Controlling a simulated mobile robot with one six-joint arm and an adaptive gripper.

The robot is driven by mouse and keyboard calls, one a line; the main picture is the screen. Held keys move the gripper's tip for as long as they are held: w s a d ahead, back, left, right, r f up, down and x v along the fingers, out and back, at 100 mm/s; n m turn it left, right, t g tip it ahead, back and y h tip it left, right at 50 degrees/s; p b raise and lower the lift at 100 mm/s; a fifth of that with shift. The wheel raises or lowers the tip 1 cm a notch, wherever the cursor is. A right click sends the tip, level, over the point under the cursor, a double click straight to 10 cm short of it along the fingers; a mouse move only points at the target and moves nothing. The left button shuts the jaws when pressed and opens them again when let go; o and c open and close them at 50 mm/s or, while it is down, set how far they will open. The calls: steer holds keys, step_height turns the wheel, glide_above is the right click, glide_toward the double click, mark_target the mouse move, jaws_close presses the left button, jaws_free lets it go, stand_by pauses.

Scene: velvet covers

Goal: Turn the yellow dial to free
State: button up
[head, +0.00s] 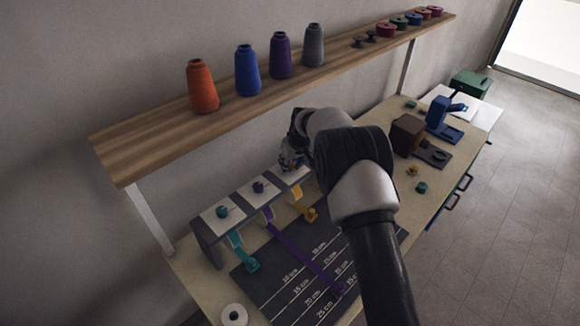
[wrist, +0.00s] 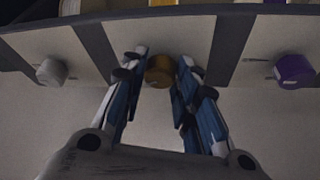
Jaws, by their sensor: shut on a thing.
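The yellow dial (wrist: 160,70) sits on a pale panel of the dial stand, seen in the wrist view between my two blue-padded fingers. My gripper (wrist: 159,82) is shut on it, with one finger on each side. In the head view my gripper (head: 291,163) is at the far end of the stand (head: 208,247), and my arm and gripper hide the yellow dial. A yellow strap (head: 299,201) comes down the stand's front below it. No "free" mark or dial pointer can be made out.
A purple dial (head: 258,187) and a teal dial (head: 222,211) sit along the stand; a pale grey dial (wrist: 50,72) shows in the wrist view. A shelf (head: 150,143) with thread cones overhangs behind. A marked dark mat (head: 262,283) lies in front, crossed by a purple strap (head: 305,258).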

steer(key=n+b, duration=0.1)
steer(key=n, duration=0.1)
steer(key=n+g+y+b, duration=0.1)
steer(key=n, duration=0.1)
steer(key=shift+w+d+f+b, duration=0.1)
steer(key=shift+w+d+b, duration=0.1)
steer(key=shift+b, duration=0.15)
steer(key=shift+n+g+y, duration=0.6)
steer(key=shift+n, duration=1.3)
steer(key=o, duration=1.1)
steer(key=shift+c, duration=0.2)
steer(key=v, duration=1.2)
